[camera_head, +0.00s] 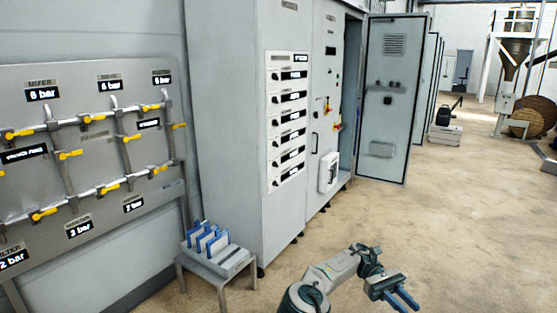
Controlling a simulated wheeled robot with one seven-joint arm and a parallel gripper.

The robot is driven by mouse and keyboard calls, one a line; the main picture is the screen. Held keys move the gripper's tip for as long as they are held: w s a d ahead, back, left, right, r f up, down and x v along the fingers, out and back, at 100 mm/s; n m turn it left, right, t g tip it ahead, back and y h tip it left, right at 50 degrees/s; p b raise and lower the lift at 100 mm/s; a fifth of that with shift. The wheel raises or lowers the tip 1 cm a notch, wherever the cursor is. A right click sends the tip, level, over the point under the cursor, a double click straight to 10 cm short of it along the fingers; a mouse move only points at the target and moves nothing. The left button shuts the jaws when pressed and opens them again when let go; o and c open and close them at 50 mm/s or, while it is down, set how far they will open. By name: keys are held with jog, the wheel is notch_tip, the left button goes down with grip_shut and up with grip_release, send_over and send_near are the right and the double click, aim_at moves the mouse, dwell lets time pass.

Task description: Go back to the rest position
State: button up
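My gripper (408,301) shows at the bottom right of the head view, at the end of my bent arm. Its two blue fingers stand apart with a gap between them, and I see nothing held. It hangs over bare floor, in front of the grey cabinet (232,130) and clear of it. The fingers point toward the bottom right of the picture.
A small metal stand (188,266) with blue-edged plates (207,238) is left of my arm. A pipe panel (75,145) with yellow valve handles covers the left wall. A cabinet door (391,100) stands open. The floor (440,215) to the right is free.

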jog(key=s+d+r+m+t+y, duration=0.1)
jog(key=s+t+y, duration=0.1)
jog(key=s, duration=0.2)
jog(key=s+d+r+t+y, duration=0.2)
jog(key=s+t, duration=0.1)
jog(key=s+a+r+m+t+y+b, duration=0.1)
jog(key=s+a+r+t, duration=0.2)
jog(key=s+a+t, duration=0.4)
jog(key=s+a+r+m+t+y+b, duration=0.1)
jog(key=s+a+r+t, duration=0.3)
jog(key=a, duration=0.9)
jog(key=s+m+t, duration=0.1)
jog(key=s+t, duration=0.2)
jog(key=s, duration=0.1)
jog(key=shift+s+a+r+m+y, duration=0.15)
jog(key=shift+s+a+m+y, duration=0.15)
jog(key=shift+a+y, duration=0.1)
